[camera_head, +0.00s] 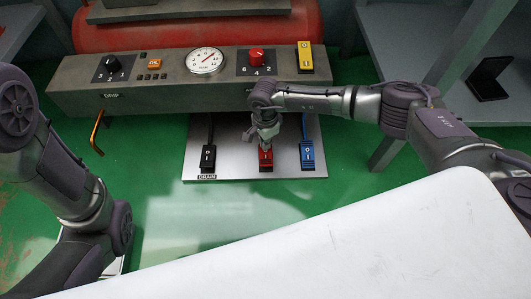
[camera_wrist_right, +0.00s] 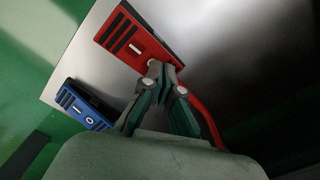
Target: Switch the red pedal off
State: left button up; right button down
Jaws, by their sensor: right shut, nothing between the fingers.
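The red pedal (camera_head: 265,161) sits on the grey metal plate (camera_head: 225,172) on the floor, between a black pedal and a blue pedal. In the right wrist view the red pedal (camera_wrist_right: 138,40) shows a white bar mark and black ribs at its far end. My right gripper (camera_head: 267,140) is over the red pedal's back part and hides some of it. In the right wrist view the shut, empty fingertips (camera_wrist_right: 165,72) are at the pedal's near end; I cannot tell whether they touch it. My left arm is at the left, but its gripper is out of view.
The black pedal (camera_head: 208,158) and blue pedal (camera_head: 307,154) stand at either side. Above is a grey panel with a black knob (camera_head: 110,65), gauge (camera_head: 205,61), red knob (camera_head: 256,57) and yellow switch (camera_head: 305,56). An orange-yellow lever (camera_head: 96,134) hangs at the left.

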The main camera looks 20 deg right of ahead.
notch_tip(320, 180, up, 7)
jog(key=p, duration=0.5)
jog(key=shift+p, duration=0.4)
